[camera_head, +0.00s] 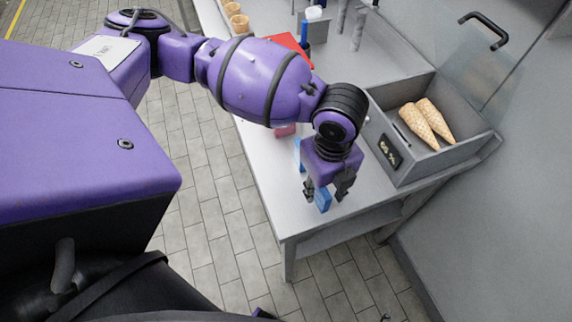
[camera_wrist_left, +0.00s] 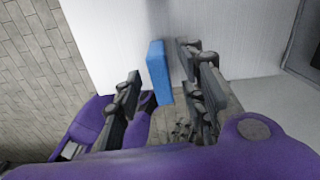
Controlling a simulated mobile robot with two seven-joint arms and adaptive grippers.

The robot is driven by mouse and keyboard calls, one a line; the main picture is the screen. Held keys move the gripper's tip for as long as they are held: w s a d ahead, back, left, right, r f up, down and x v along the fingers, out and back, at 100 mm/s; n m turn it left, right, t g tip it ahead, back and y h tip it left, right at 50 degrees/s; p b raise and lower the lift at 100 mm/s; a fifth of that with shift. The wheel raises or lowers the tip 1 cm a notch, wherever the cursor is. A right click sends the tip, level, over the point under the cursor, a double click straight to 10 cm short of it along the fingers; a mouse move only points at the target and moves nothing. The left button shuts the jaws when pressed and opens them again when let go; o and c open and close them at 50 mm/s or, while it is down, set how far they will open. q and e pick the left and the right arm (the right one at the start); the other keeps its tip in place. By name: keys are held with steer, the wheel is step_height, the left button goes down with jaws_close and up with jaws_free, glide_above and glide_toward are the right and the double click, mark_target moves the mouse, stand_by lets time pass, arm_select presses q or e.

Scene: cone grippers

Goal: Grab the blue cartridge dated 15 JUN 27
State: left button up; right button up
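A blue cartridge (camera_head: 322,200) stands near the front edge of the grey table, partly hidden by my left gripper (camera_head: 328,188), which points down over it. In the left wrist view the blue cartridge (camera_wrist_left: 159,72) shows between the two spread fingers of the left gripper (camera_wrist_left: 160,75), with a gap on each side. No date can be read on it. A second blue piece (camera_head: 298,152) shows behind my left wrist, partly hidden; I cannot tell whether it is also a cartridge. My right gripper is not in view.
A grey open box (camera_head: 462,147) with two wafer cones (camera_head: 425,122) and a dark label stands right of my left gripper. A small pink piece (camera_head: 285,130) and a red item (camera_head: 292,44) lie behind my arm. Wafer cups (camera_head: 238,20) stand at the back left. The table's front corner is bare.

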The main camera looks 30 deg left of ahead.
arm_select(q)
steer(key=shift+f, duration=0.4)
steer(key=shift+c, duration=0.5)
steer(key=shift+r, duration=0.1)
steer(key=c, duration=0.9)
jaws_close()
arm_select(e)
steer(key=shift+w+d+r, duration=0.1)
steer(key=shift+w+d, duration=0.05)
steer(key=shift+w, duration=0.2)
arm_select(q)
steer(key=shift+d, duration=0.1)
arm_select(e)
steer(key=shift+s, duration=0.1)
